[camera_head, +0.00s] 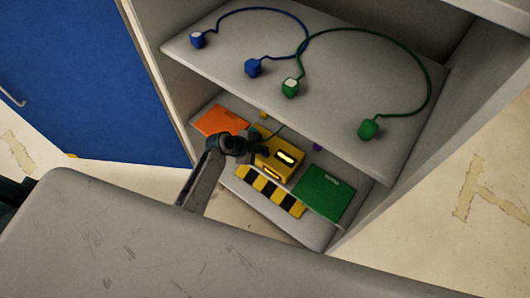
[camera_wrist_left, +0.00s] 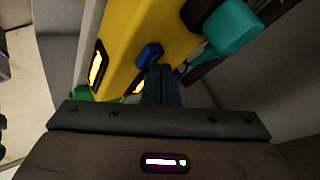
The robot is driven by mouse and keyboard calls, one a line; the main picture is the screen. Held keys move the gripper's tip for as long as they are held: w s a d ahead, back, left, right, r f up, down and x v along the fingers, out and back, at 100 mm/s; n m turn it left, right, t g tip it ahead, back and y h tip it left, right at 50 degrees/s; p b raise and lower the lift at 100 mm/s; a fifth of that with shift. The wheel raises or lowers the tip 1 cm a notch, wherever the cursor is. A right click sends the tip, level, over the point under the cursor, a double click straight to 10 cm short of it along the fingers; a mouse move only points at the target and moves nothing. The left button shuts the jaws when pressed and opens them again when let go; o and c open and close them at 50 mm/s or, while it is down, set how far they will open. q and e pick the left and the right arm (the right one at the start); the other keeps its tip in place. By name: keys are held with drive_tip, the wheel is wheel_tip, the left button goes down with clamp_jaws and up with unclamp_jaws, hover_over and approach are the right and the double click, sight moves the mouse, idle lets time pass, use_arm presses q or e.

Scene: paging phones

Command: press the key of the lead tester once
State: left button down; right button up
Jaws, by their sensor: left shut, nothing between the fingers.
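The yellow lead tester (camera_head: 291,172) sits on the lower shelf, with a lit window on its front. In the left wrist view the tester (camera_wrist_left: 125,30) fills the upper middle, with lit windows and a small blue key (camera_wrist_left: 150,54) on its face. My left gripper (camera_head: 264,152) is shut and empty, reaching over the tester from the left. In the left wrist view its fingertips (camera_wrist_left: 158,73) are right beside the blue key; I cannot tell whether they touch it. In the head view the key is not discernible. My right gripper is in neither view.
A teal plug (camera_wrist_left: 232,32) is close by the tester. An orange panel (camera_head: 218,120), a green panel (camera_head: 325,194) and a black-and-yellow striped strip (camera_head: 270,191) surround the tester. The upper shelf (camera_head: 330,110) above holds a blue lead (camera_head: 253,68) and a green lead (camera_head: 369,129).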

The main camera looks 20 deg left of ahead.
use_arm(q)
drive_tip(key=shift+f, duration=0.25)
idle(0.5)
drive_tip(key=shift+r+p, duration=0.4)
drive_tip(key=shift+r, duration=0.5)
wheel_tip(320, 180, up, 5)
drive_tip(key=p, duration=0.3)
drive_tip(key=shift+p, duration=0.4)
idle(0.3)
